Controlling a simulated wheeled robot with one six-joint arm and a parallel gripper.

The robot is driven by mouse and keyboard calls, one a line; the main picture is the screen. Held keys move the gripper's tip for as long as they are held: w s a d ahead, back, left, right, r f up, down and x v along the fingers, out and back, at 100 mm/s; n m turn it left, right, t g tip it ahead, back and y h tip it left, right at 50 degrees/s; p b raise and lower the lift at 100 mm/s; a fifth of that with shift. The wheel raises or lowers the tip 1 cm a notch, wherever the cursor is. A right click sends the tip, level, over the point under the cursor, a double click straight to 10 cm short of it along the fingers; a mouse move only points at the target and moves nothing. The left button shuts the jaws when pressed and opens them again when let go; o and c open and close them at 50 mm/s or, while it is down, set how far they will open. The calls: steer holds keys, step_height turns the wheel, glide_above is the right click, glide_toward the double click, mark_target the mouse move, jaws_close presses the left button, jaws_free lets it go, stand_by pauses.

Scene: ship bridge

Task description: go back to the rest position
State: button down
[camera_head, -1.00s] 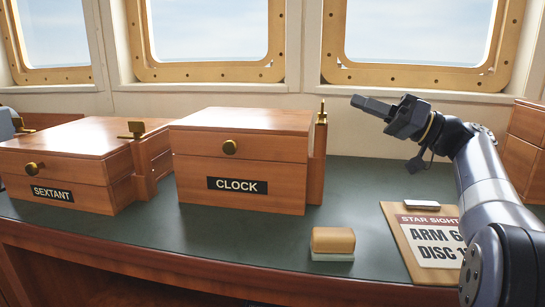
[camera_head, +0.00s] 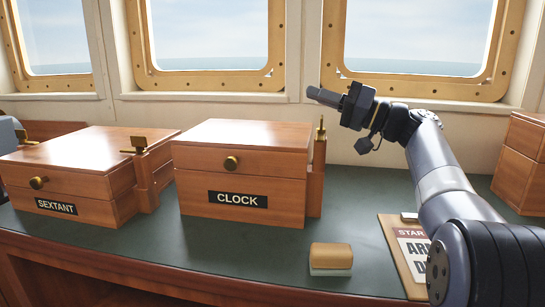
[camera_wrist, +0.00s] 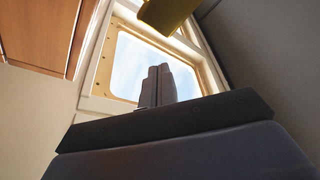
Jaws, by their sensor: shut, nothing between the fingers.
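My gripper (camera_head: 314,92) is in the air above the right side of the desk, in front of the right window and pointing left. Its fingers are shut together with nothing between them. In the wrist view the closed fingers (camera_wrist: 157,87) stand up against a window. The gripper is above and to the right of the wooden box labelled CLOCK (camera_head: 205,190) and apart from it.
A box labelled SEXTANT (camera_head: 85,190) stands at left. A brass-topped post (camera_head: 321,150) rises beside the CLOCK box. A small tan-topped block (camera_head: 331,256) and a clipboard (camera_head: 392,240), partly hidden by my arm, lie on the green desk (camera_head: 270,250). Wooden drawers (camera_head: 520,165) stand at right.

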steer(key=w+d+f+m+h+p, duration=0.1)
steer(key=w+m+p, duration=0.6)
steer(key=p, duration=1)
steer(key=w+d+f+m+h+p, duration=0.1)
steer(key=w+m+p, duration=0.6)
steer(key=p, duration=1)
steer(key=w+d+h, duration=0.1)
steer(key=h, duration=0.1)
steer(key=shift+h, duration=0.3)
steer(key=shift+w+f, duration=0.1)
steer(key=shift+w, duration=0.05)
steer(key=shift+p, duration=0.45)
